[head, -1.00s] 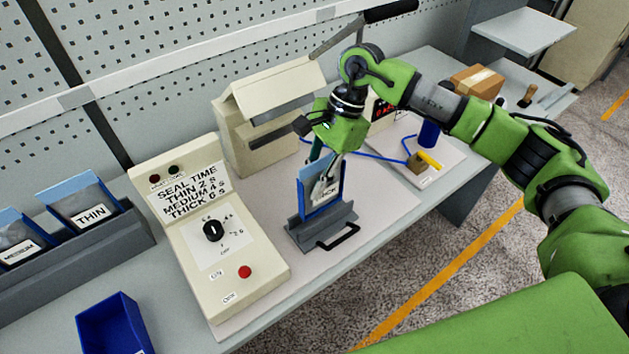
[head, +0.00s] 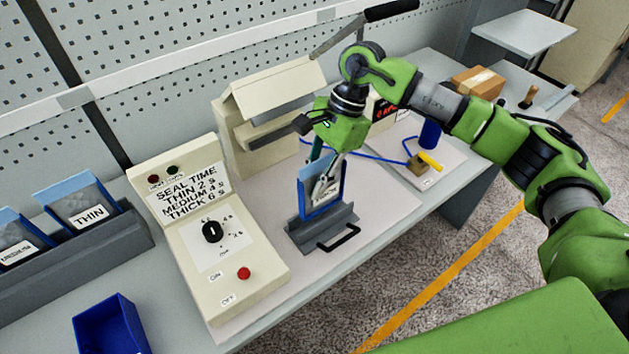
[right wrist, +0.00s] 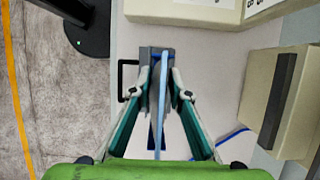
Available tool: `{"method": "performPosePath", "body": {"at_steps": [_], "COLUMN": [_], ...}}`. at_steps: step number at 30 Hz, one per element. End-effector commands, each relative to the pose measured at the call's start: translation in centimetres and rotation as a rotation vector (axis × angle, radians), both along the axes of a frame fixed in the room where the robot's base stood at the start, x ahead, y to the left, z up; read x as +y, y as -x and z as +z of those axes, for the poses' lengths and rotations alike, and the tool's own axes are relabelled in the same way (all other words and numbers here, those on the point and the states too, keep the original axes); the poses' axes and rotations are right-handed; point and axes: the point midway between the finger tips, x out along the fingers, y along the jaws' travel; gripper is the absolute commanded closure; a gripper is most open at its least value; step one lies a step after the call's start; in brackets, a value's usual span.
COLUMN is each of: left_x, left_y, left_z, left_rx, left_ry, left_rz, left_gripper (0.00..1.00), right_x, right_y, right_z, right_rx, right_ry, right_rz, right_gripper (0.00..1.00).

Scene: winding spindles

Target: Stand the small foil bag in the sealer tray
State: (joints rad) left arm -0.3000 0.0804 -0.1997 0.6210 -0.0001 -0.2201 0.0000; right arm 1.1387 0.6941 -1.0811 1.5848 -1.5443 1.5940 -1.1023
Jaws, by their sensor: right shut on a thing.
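The foil bag (head: 313,203), blue-edged with a white label, stands upright in the grey sealer tray (head: 322,234), which has a black handle at its front. In the right wrist view the bag (right wrist: 163,75) shows edge-on as a thin blue strip. My right gripper (head: 323,185) is shut on the bag near its upper part, and its two fingers (right wrist: 161,92) flank the strip in the wrist view. The label's wording is partly hidden by the fingers. My left gripper is not in view.
The sealer (head: 250,140) stands behind the tray. The control box (head: 208,235) with dial and red button is left of it. A grey rack (head: 90,240) holds other bags, one marked THIN. A blue bin (head: 110,325) sits at the front left.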

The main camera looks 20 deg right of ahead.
Motion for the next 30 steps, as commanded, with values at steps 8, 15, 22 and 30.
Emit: {"method": "performPosePath", "body": {"at_steps": [8,15,22,30], "left_x": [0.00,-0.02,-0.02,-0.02], "left_y": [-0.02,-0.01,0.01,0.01], "left_z": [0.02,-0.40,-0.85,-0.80], "left_rx": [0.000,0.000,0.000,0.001], "left_ry": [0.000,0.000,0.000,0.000], "left_rz": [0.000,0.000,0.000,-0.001], "left_gripper": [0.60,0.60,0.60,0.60], "right_x": [-0.01,0.00,0.00,0.00], "right_y": [0.01,0.01,0.05,0.05], "right_z": [0.02,-0.09,-0.05,0.02], "right_rx": [0.000,0.000,0.001,0.000], "right_ry": [0.000,0.000,0.000,0.000], "right_rz": [0.000,0.000,0.000,0.000], "right_gripper": [1.00,1.00,1.00,1.00]}}
